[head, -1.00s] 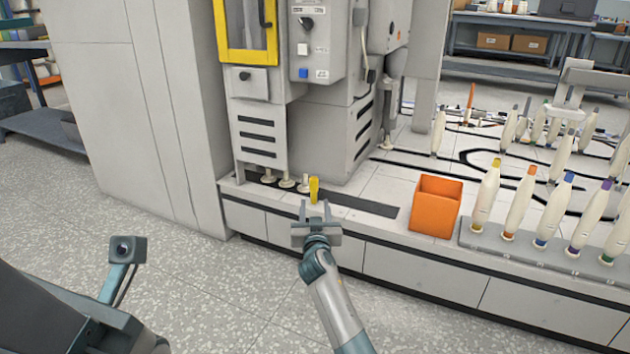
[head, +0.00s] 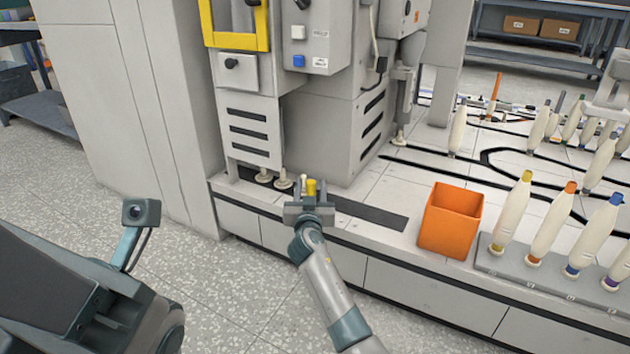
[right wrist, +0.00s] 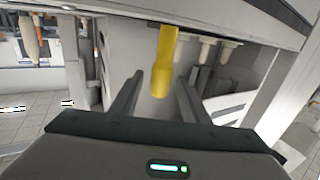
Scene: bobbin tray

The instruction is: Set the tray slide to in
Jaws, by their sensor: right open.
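The tray slide shows as a yellow handle (head: 311,187) at the foot of the grey machine, low over the white ledge. In the right wrist view the yellow handle (right wrist: 162,65) hangs down from the top edge, between the fingers. My right gripper (head: 309,196) is open at the handle, with one finger on each side. In the right wrist view the open fingers (right wrist: 160,85) stand apart from the handle, with gaps visible. The tray itself is hidden. My left gripper is not in view.
The grey machine (head: 330,125) rises behind the handle, with pale feet beside it. An orange bin (head: 450,220) stands on the ledge to the right, near a rack (head: 540,282) of several bobbins with coloured tips. The speckled floor in front is clear.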

